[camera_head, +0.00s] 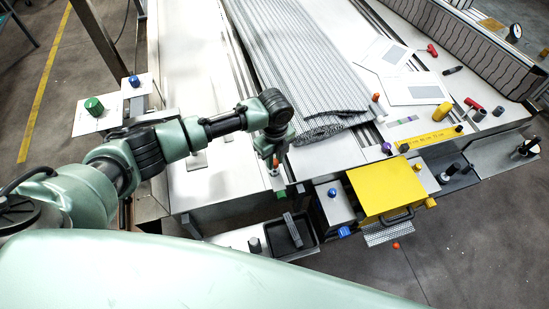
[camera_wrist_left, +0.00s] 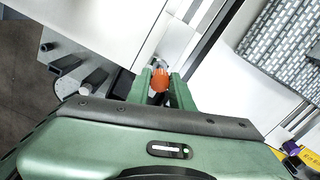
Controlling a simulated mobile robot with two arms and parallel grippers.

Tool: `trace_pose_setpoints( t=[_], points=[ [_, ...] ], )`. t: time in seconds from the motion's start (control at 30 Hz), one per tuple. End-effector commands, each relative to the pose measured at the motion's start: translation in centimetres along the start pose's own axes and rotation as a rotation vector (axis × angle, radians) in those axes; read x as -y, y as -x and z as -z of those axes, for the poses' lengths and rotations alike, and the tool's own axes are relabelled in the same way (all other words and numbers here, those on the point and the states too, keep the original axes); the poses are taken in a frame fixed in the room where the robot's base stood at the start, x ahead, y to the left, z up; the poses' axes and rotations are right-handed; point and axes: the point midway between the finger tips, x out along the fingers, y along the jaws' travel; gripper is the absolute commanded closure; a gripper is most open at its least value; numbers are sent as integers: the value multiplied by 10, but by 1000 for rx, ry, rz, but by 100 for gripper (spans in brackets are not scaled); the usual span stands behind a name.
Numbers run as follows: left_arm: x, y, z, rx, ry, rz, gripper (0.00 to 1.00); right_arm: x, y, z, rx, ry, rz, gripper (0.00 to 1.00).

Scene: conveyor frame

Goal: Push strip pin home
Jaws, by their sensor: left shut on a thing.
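My left gripper (camera_head: 275,169) reaches down at the front edge of the conveyor frame in the head view. In the left wrist view its two green fingers (camera_wrist_left: 160,90) are shut on an orange-topped pin (camera_wrist_left: 160,79). The pin stands by a metal strip along the panel edge. How deep it sits is hidden by the fingers. A second orange-topped pin (camera_head: 376,97) stands farther right, by the right-hand rail. My right gripper is in neither view.
A grey woven mat (camera_head: 300,70) lies on the white bed (camera_head: 190,80). A green knob (camera_head: 94,106) is at left.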

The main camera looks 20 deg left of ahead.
Motion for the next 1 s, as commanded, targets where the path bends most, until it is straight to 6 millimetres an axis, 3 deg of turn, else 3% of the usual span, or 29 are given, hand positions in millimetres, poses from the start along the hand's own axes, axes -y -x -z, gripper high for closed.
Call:
trace_pose_setpoints(
  t=[1.0],
  points=[
    [0, -25, 0, -1, 0, 0, 100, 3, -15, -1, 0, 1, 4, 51]
  ],
)
